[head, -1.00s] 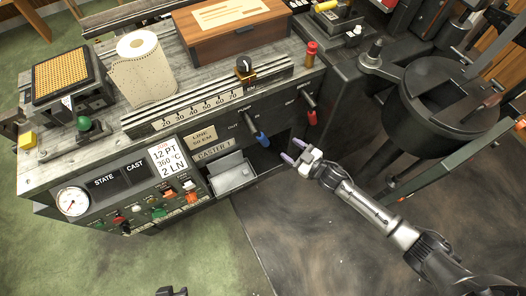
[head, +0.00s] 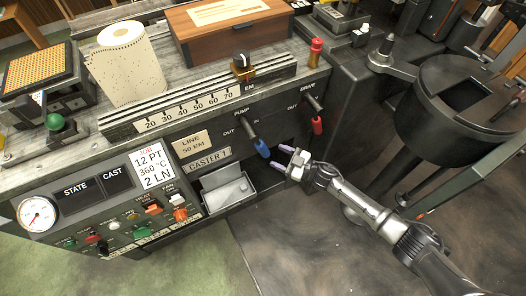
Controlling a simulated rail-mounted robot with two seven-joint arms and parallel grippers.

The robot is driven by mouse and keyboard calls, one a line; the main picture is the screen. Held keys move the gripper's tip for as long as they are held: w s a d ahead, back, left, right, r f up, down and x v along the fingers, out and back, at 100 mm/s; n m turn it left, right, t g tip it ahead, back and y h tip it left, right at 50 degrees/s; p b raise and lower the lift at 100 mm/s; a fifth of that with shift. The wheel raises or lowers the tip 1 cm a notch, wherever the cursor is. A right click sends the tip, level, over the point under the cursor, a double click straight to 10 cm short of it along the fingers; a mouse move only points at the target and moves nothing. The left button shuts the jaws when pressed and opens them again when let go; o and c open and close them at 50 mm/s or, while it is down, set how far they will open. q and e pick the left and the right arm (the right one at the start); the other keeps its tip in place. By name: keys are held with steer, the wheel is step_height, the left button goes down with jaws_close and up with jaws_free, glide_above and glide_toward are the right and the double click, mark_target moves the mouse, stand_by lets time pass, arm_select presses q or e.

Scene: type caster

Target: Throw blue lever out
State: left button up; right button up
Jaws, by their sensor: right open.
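The blue lever (head: 261,147) is the blue-tipped handle under the PUMP label, on the dark front panel of the caster. It hangs down and to the right from its pivot, with OUT marked on its left and IN on its right. My right gripper (head: 280,156) is open, its two pale fingertips pointing left, just right of and slightly below the blue tip. A small gap seems to separate them; contact is hard to tell. My left gripper is not in view.
A red-tipped lever (head: 317,124) under the DRIVE label hangs to the right of the blue one. A grey metal tray (head: 229,187) sits below left. A round dark pot (head: 455,100) stands at the right. Open floor (head: 300,245) lies in front.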

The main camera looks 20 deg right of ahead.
mark_target(267, 151)
steer(key=b+x, duration=0.1)
steer(key=x, duration=0.4)
steer(key=shift+w+a+b, duration=0.25)
steer(key=shift+w+b, duration=0.1)
steer(key=shift+b, duration=0.05)
steer(key=shift+w+a, duration=0.25)
steer(key=shift+a, duration=0.05)
jaws_close()
